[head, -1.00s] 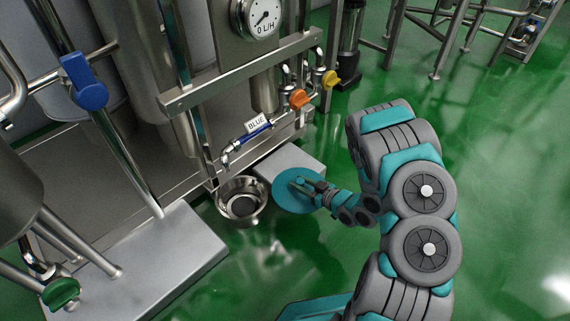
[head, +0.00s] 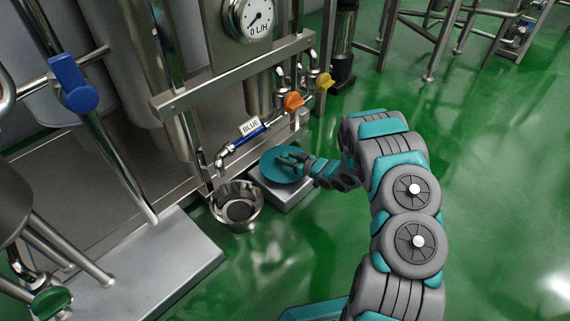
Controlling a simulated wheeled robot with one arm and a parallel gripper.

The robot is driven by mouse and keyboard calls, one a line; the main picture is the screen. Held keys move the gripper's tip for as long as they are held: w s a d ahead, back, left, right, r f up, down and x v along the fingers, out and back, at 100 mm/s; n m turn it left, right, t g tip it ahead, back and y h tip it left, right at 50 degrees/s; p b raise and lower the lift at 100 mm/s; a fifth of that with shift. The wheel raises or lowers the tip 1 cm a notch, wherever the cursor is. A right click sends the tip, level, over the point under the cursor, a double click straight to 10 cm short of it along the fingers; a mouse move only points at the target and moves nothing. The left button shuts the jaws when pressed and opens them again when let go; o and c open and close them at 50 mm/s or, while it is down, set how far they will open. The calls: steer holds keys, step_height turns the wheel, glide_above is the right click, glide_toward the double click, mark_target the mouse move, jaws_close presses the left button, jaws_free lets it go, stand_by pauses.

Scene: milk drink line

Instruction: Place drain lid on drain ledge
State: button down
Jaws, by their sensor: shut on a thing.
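The drain lid is a round teal disc (head: 274,167) in the head view. My gripper (head: 292,158) is shut on it, apparently at a part on its top. The disc is over the grey box-shaped ledge (head: 296,198) beside the machine and covers much of its top. I cannot tell whether the disc touches the ledge or hangs just above it. The steel drain bowl (head: 237,203) is open, just left of the ledge, with a dark round bottom.
Orange (head: 292,102) and yellow (head: 324,80) valve handles stand behind the ledge. A metal platform (head: 160,262) lies at the lower left. The green floor on the right is clear.

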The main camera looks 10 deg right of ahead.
steer(key=shift+f+b, duration=0.35)
steer(key=shift+f, duration=1.25)
steer(key=shift+f, duration=0.1)
steer(key=c, duration=0.5)
jaws_free()
